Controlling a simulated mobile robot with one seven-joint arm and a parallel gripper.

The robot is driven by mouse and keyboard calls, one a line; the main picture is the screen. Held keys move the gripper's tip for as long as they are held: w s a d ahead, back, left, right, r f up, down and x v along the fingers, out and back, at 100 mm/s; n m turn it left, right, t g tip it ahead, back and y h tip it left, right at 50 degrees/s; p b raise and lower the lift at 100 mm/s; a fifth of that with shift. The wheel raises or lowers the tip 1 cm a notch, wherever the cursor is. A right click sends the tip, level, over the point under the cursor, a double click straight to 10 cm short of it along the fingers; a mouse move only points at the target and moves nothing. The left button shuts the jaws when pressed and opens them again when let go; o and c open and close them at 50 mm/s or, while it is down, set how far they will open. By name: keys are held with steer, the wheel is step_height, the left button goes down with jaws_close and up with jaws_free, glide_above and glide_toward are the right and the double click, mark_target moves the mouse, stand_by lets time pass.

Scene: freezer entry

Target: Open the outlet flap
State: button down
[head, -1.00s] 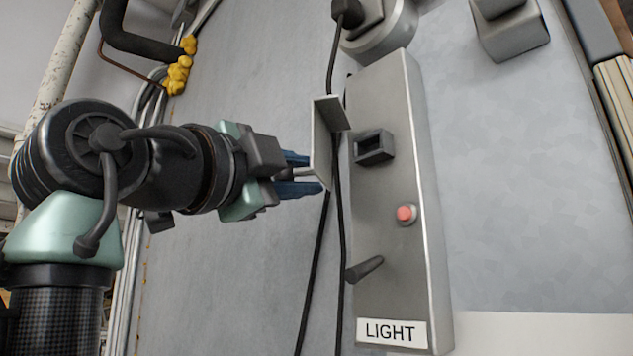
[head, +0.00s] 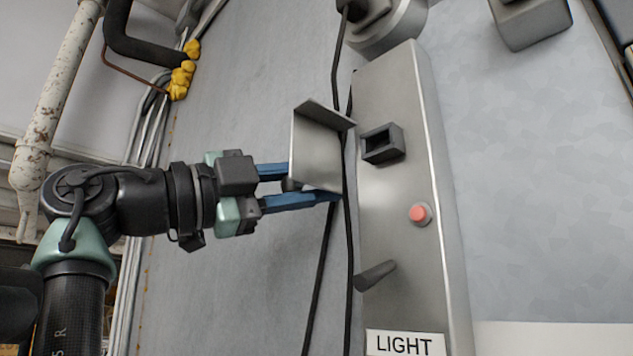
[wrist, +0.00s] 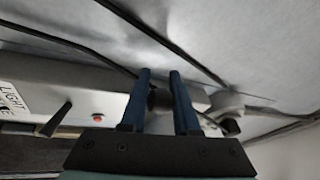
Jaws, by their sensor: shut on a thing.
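The outlet flap (head: 318,152) is a grey metal plate with a bent upper lip. It stands swung out to the left of the grey control box (head: 405,220), with its inner face showing in the head view. The dark outlet socket (head: 382,145) on the box is uncovered. My gripper (head: 308,185) reaches in from the left, its blue fingers at the flap's outer side. The upper fingertip is hidden behind the flap. My gripper (wrist: 160,76) is shut on a small dark knob (wrist: 159,99) between the fingers in the wrist view.
The box also carries a red button (head: 420,214), a dark lever (head: 375,275) and a LIGHT label (head: 404,344). Black cables (head: 322,260) hang close behind the flap and fingers. A rusty white pipe (head: 55,110) stands at far left. The wall left of the flap is mostly clear.

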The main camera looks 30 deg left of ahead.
steer(key=shift+w+m+g+h, duration=0.25)
steer(key=shift+m+g+h, duration=0.3)
steer(key=shift+h, duration=0.45)
steer(key=shift+w, duration=0.1)
steer(key=c, duration=0.6)
jaws_free()
steer(key=shift+c, duration=0.2)
steer(key=v, duration=1.3)
steer(key=shift+a, duration=0.1)
